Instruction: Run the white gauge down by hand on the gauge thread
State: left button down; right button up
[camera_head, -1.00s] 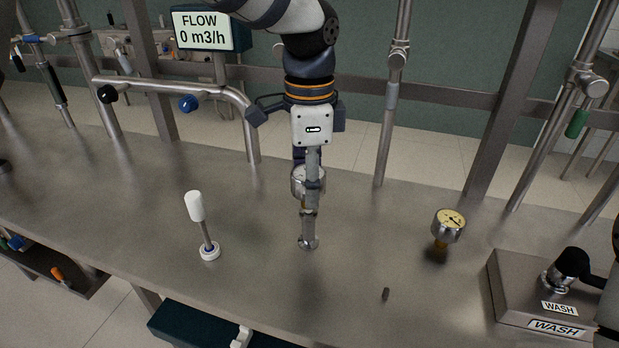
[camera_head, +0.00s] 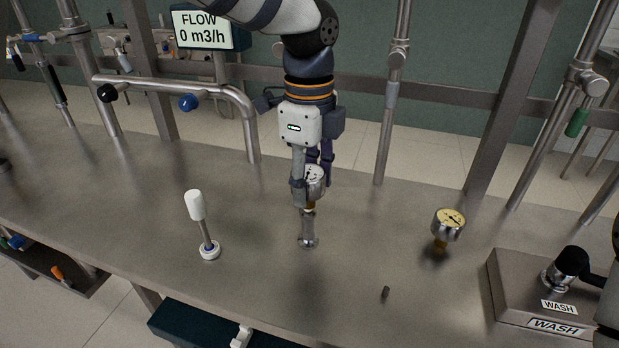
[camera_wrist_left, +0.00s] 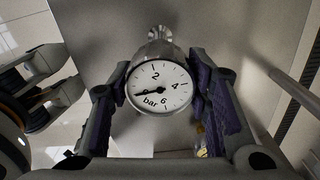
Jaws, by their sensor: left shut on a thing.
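The white gauge (camera_head: 314,184), a steel-cased dial with a brass stem, stands upright on top of the short steel stub (camera_head: 308,232) rising from the bench; the thread itself is hidden. My left gripper (camera_head: 307,187) comes down from above and is shut on the gauge's case. In the left wrist view the white gauge (camera_wrist_left: 160,88) sits between the two purple-padded fingers of my left gripper (camera_wrist_left: 165,92), its dial marked in bar and facing the camera.
A cream-faced gauge (camera_head: 448,225) is on the bench to the right, with a small dark peg (camera_head: 385,292) nearer the front. A white-handled tool (camera_head: 203,222) stands at left. The WASH box (camera_head: 518,290) is at the right front. Bent piping (camera_head: 185,88) runs behind.

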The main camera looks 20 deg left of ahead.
pick_arm(q)
jog(key=m, duration=0.6)
jog(key=shift+r, duration=0.15)
jog(key=shift+w+r+m, duration=0.1)
jog(key=shift+r+m, duration=0.1)
jog(key=shift+m, duration=1.6)
jog(key=m, duration=0.3)
jog(key=c, duration=0.8)
grip_release()
jog(key=shift+r, duration=0.1)
jog(key=shift+o, duration=0.2)
jog(key=shift+f, duration=0.25)
jog(key=r, duration=0.3)
jog(key=shift+s+r, duration=0.15)
jog(key=shift+s, duration=0.05)
